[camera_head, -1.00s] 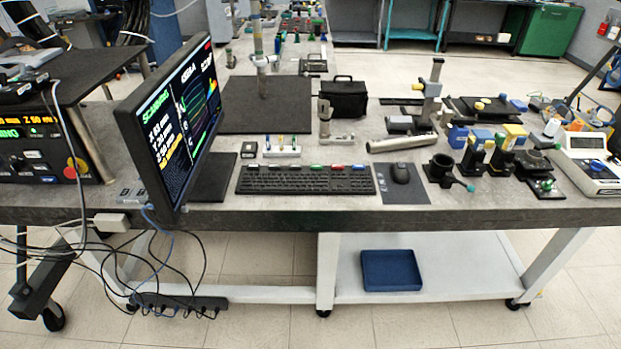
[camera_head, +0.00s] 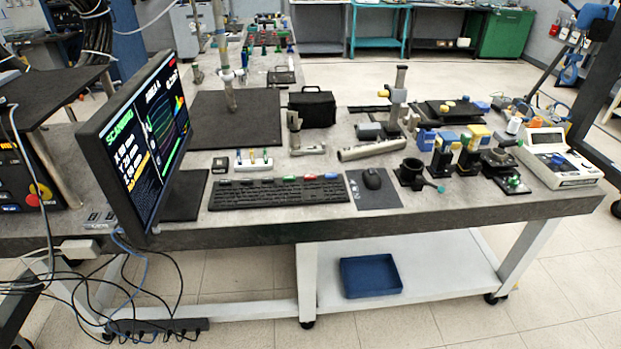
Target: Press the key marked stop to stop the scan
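A black keyboard (camera_head: 278,193) lies on the grey bench. Its back row carries green, red and blue coloured caps, with a red cap (camera_head: 310,178) right of the middle; their lettering is too small to read. A monitor (camera_head: 140,138) stands on the bench at the left, turned toward the right. It shows green text reading SCANNING, white readings and coloured curves. Neither of my grippers is in view.
Optical mounts and a white meter (camera_head: 560,160) crowd the bench's right. A blue tray (camera_head: 371,276) sits on the lower shelf. Floor before the bench is open.

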